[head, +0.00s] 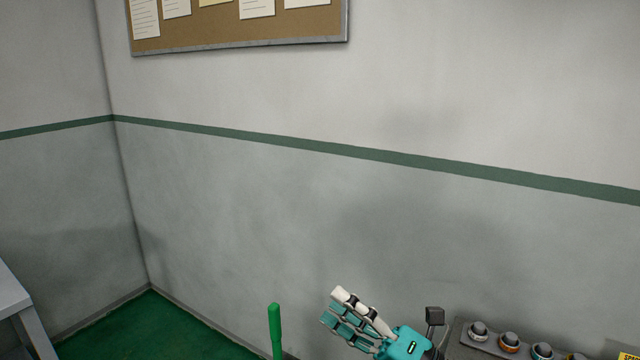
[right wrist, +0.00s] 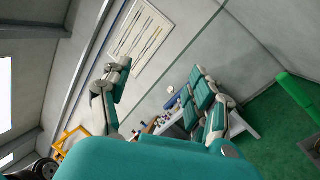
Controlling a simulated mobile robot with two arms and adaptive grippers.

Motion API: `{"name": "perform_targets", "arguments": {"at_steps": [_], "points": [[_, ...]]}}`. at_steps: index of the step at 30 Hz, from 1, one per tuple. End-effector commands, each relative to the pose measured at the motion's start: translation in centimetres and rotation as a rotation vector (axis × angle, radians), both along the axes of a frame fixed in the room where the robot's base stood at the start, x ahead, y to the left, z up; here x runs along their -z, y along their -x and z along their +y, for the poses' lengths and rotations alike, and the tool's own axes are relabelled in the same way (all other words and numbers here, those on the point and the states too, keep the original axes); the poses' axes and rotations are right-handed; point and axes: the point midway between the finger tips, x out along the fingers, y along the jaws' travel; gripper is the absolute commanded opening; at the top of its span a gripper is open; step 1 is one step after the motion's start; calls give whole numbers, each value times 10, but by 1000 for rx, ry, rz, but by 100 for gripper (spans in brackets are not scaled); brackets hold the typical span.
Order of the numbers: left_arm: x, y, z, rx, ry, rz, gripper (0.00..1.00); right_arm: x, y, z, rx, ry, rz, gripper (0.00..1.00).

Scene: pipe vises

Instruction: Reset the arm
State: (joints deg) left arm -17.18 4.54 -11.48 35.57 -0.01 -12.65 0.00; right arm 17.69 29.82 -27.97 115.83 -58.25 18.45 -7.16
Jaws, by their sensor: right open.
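My right gripper (head: 333,308), teal and white, is raised at the bottom of the head view, with its fingers pointing up and left. It is open and empty. In the right wrist view its fingers (right wrist: 160,88) stand apart on either side, with nothing between them. A green upright handle (head: 275,330) stands just left of the hand in the head view, with a visible gap between them. My left gripper is not in view. No pipe vise can be made out clearly.
A grey panel with several round knobs (head: 509,341) lies at the lower right, with a dark block (head: 435,316) beside the hand. A grey table edge (head: 12,295) is at the lower left. The green floor (head: 150,330) between is clear. A pinboard (head: 240,32) hangs on the wall.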

Motion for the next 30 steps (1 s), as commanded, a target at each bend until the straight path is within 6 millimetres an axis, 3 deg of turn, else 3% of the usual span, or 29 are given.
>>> {"name": "perform_targets", "arguments": {"at_steps": [2,5,8,12,15,18,24,30], "points": [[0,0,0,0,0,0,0,2,-12,-33,152,-254,194,61],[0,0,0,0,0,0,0,32,-24,-84,360,-528,469,61],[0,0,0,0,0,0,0,91,-18,-131,574,-748,768,61],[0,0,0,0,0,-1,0,180,25,-170,835,-943,1156,61],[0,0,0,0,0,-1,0,230,67,-181,983,-1016,1387,61],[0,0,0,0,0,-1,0,263,106,-184,1092,-1052,1563,61],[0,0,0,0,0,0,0,300,172,-180,1250,-1069,1825,61],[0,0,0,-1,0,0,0,319,230,-173,1371,-1054,2038,61]]}}
